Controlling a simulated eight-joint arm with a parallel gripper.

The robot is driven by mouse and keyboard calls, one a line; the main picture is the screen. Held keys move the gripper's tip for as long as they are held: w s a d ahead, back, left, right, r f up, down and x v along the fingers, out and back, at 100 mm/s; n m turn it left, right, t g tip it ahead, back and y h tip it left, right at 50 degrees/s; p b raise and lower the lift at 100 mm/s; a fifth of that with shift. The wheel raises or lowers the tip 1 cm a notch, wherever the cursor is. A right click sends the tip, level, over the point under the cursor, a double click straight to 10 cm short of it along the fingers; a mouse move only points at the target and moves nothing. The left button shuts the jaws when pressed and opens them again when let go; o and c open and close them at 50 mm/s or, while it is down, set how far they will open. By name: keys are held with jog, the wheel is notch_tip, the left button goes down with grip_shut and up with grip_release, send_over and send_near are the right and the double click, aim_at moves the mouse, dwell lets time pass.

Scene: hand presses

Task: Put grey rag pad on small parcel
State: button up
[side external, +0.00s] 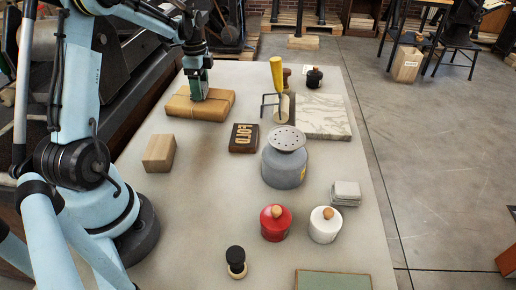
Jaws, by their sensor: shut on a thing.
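The small parcel (181,108), wrapped in brown paper, lies flat at the far left of the table. My gripper (198,97) points straight down over the parcel's middle, with its fingertips at the top of it. The jaws are shut at the parcel; their exact grip on it is hidden by the fingers. A light grey folded pad, which looks like the grey rag pad (345,193), lies at the right side of the table, apart from my gripper and the parcel. Nothing is seen lying on the pad.
A wooden block (159,153), a dark lettered plate (243,138) and a grey pot (284,168) stand mid-table. Red (275,224) and white (324,226) jars stand near the pad. The table's left front is mostly clear.

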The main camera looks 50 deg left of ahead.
jog(key=shift+f, duration=0.35)
jog(key=o, duration=1)
jog(key=shift+r, duration=0.1)
notch_tip(320, 180, up, 12)
jog(key=d+r+n+t+y, duration=0.1)
jog(key=d+r+n+t, duration=0.2)
jog(key=d, duration=1.3)
jog(key=shift+s+d+f+n+t+h, duration=0.15)
jog(key=shift+s+d+f+n+t, duration=0.75)
jog(key=shift+d, duration=1.3)
jog(key=shift+s+d+f+n+t+h, duration=0.2)
jog(key=shift+s+d+f+n+t, duration=0.3)
jog(key=shift+s+d+f+n, duration=1.25)
jog(key=shift+s+d+f+n+t+h, duration=0.25)
jog(key=shift+s+d+t, duration=0.6)
jog(key=shift+d, duration=1.75)
jog(key=shift+s, duration=0.1)
